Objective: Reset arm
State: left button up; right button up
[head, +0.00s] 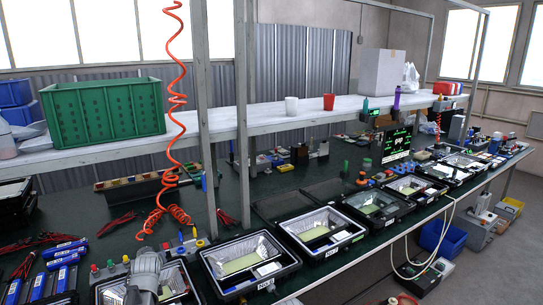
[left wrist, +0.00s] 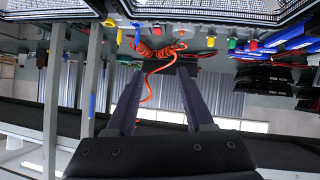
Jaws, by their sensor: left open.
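My left gripper (left wrist: 159,73) shows in the left wrist view with its two dark fingers spread apart and nothing between them. That view is upside down, with the bench at the top and the windows low. A coiled red hose (left wrist: 158,50) shows beyond the fingertips, and I cannot tell how far away it is. In the head view a grey rounded arm part stands at the bottom, in front of a floodlight housing, and the left fingers cannot be made out there.
Open floodlight housings (head: 248,262) line the bench's front edge. The red coiled hose (head: 176,100) hangs down to the bench at left. Blue-wrapped parts (head: 62,262) lie at the far left. A shelf on grey posts (head: 243,120) carries a green crate (head: 105,110). Floor at lower right is partly clear.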

pick_arm(q)
jog(key=s+d+f+m+g+h, duration=0.25)
jog(key=s+d+f, duration=0.35)
jog(key=d, duration=0.5)
jog(key=s+d+f+m+g+h, duration=0.1)
jog(key=s+d+f+m+g, duration=0.2)
jog(key=s+d, duration=0.65)
jog(key=s+d+f+m+g, duration=0.1)
jog(key=s+d+m+g, duration=0.1)
jog(key=s+d, duration=0.4)
jog(key=s+d+f+m+g+b, duration=0.1)
jog(key=s+d+m+g, duration=0.2)
jog(key=s+d, duration=0.3)
jog(key=s, duration=0.3)
jog(key=shift+f+g+y, duration=0.35)
jog(key=shift+f, duration=0.05)
